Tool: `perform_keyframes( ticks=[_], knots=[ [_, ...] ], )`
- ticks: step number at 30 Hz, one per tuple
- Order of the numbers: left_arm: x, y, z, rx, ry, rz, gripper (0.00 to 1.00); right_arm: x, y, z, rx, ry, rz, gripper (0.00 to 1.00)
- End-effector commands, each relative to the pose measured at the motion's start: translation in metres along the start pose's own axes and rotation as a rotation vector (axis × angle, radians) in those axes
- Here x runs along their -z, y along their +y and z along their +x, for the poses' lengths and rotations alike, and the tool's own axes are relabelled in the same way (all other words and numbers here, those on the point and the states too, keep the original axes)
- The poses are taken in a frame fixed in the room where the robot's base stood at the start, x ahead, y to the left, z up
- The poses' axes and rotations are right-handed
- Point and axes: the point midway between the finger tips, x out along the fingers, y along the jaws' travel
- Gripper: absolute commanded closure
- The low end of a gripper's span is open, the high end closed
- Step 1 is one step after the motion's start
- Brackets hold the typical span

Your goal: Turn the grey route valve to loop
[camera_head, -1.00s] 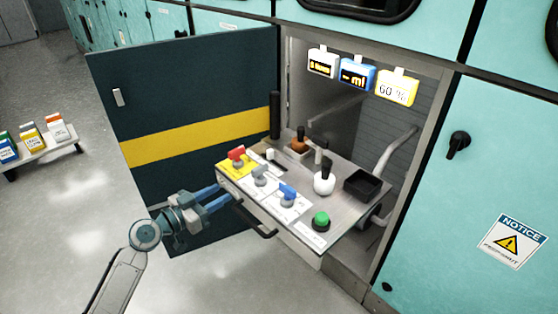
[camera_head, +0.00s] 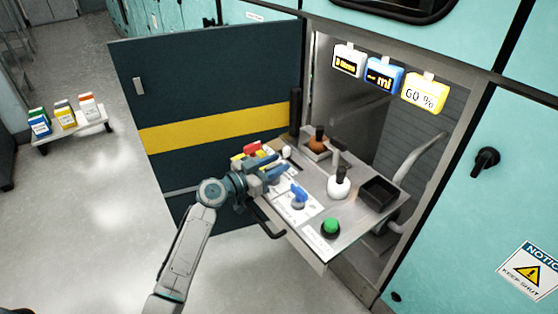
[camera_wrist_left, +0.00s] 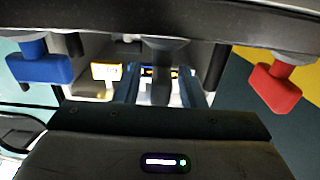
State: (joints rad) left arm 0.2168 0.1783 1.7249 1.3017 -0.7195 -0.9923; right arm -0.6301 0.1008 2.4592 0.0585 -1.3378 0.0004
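A pull-out panel (camera_head: 310,240) carries a red valve (camera_head: 251,149), a grey valve and a blue valve (camera_head: 299,196) in a row. My left gripper (camera_head: 273,167) is over the grey valve and mostly hides it in the head view. In the left wrist view the grey valve (camera_wrist_left: 162,85) stands between the two blue fingers, which are apart on either side of it. Contact with it cannot be made out. The blue valve (camera_wrist_left: 40,68) is at the left there and the red valve (camera_wrist_left: 275,88) at the right. My right gripper is not in view.
A green button (camera_head: 330,227), a white flask (camera_head: 339,183) and a black tray (camera_head: 381,193) are on the panel. An open dark door (camera_head: 200,120) stands behind my left arm. Signs (camera_head: 384,77) hang above. A bench with bottles (camera_head: 70,135) is at far left.

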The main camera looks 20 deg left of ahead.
Motion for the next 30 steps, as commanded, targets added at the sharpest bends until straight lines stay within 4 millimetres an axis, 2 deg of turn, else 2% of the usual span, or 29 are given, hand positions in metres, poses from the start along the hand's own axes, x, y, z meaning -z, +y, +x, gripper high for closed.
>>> perform_keyframes(
  ticks=[4, 13, 14, 19, 30],
  knots=[
    [0.0004, 0.0002, 0.0115, 0.0, 0.0, 0.0, 0.64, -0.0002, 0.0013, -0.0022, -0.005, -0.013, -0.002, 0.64],
    [-0.0001, 0.0004, 0.0138, 0.0, 0.0, 0.001, 0.64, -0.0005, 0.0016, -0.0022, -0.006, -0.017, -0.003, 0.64],
    [-0.0001, 0.0004, 0.0137, 0.0, 0.0, 0.001, 0.68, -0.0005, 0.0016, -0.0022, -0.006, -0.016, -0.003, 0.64],
    [-0.0001, 0.0003, 0.0136, 0.0, 0.0, 0.001, 1.0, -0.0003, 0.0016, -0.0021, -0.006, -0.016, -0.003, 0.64],
    [-0.0013, 0.0001, 0.0135, -0.009, 0.0, 0.001, 1.0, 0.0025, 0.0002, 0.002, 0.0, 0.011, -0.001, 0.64]
  ],
)
